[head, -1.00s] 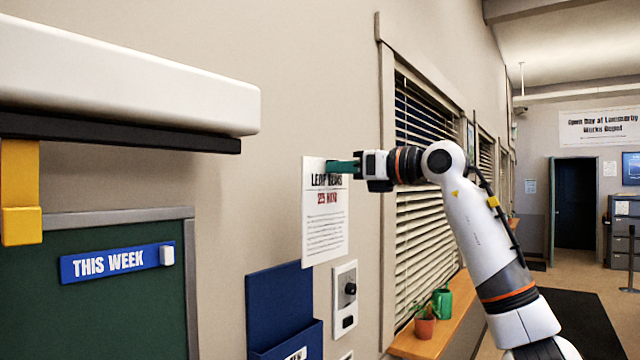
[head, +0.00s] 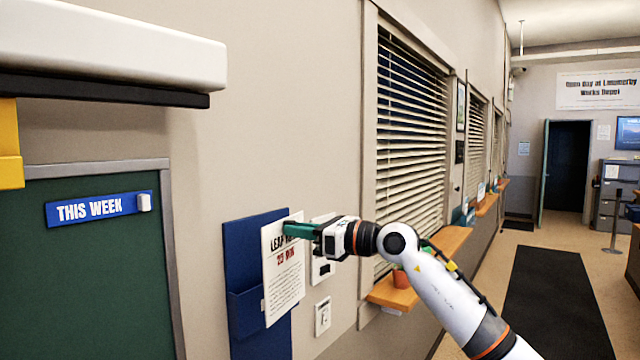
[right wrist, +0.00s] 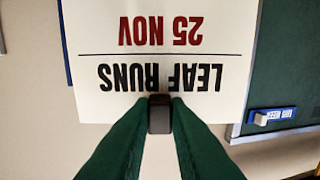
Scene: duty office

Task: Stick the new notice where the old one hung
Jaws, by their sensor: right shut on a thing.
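The notice (head: 285,268) is a white sheet headed "LEAF RUNS" with "25 NOV" in red. My right gripper (head: 293,228), with green fingers, is shut on its top edge. The sheet hangs slightly tilted in front of the right part of a blue wall pocket (head: 243,265); whether it touches the pocket I cannot tell. In the right wrist view the notice (right wrist: 160,65) appears upside down between the fingertips (right wrist: 160,100). A green board (head: 95,275) stands at left, with a blue "THIS WEEK" label (head: 85,210); its visible part is bare. My left gripper is not in view.
Wall plates (head: 323,316) sit right of the pocket. A blind-covered window (head: 410,150) and wooden ledge (head: 440,255) with a pot (head: 400,280) lie behind my right arm.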

